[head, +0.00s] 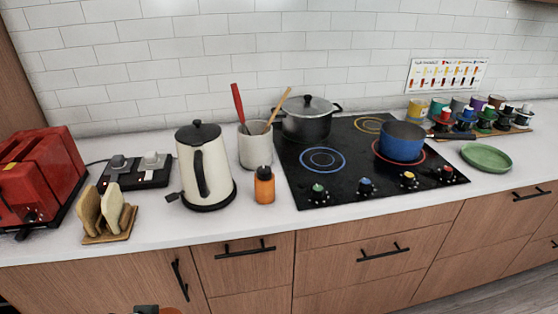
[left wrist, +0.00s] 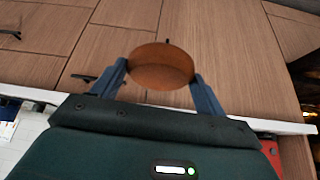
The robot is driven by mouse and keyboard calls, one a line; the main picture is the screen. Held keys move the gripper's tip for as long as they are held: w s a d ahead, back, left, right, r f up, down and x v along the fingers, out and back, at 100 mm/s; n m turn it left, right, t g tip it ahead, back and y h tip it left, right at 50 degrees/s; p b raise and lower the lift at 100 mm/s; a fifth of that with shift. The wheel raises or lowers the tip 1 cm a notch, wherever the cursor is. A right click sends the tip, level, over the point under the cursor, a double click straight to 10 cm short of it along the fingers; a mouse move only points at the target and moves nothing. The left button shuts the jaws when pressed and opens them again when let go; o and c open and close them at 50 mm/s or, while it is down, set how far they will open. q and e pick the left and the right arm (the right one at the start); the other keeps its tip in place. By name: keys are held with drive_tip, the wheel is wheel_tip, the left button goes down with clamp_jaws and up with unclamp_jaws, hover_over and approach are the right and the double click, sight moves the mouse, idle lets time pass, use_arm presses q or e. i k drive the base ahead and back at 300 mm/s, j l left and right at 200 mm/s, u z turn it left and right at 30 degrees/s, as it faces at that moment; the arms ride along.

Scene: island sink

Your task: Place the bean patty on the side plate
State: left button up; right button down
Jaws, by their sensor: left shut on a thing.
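The bean patty (left wrist: 160,66) is a round brown disc. My left gripper (left wrist: 160,78) is shut on it, with one blue-grey finger at each side. In the head view, a dark part of my left gripper (head: 146,309) shows at the bottom edge, in front of the drawers, with a sliver of the brown patty (head: 171,311) beside it. A green round plate (head: 487,157), likely the side plate, lies empty on the counter right of the stove, far from my left gripper. My right gripper is not in view.
The black stove (head: 330,190) holds a blue pan (head: 402,142), its handle toward the plate, and a dark pot (head: 307,122). A kettle (head: 203,170), orange bottle (head: 264,188), toast rack (head: 107,220) and red toaster (head: 30,185) stand left. Counter right of the plate is clear.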

sight(485, 159)
drive_tip(key=l+z, duration=0.1)
drive_tip(key=l, duration=0.4)
drive_tip(key=i+l+z, duration=0.1)
drive_tip(key=l, duration=0.35)
drive_tip(key=i+l+z, duration=0.1)
drive_tip(key=l, duration=0.35)
drive_tip(key=i+l+z, duration=0.1)
drive_tip(key=l, duration=0.35)
drive_tip(key=i+l+z, duration=0.1)
drive_tip(key=l, duration=0.35)
drive_tip(key=i+l+z, duration=0.1)
drive_tip(key=l, duration=0.35)
drive_tip(key=i+l+z, duration=0.1)
drive_tip(key=i+l, duration=0.15)
drive_tip(key=l, duration=0.15)
drive_tip(key=i+l+z, duration=0.15)
drive_tip(key=l, duration=0.3)
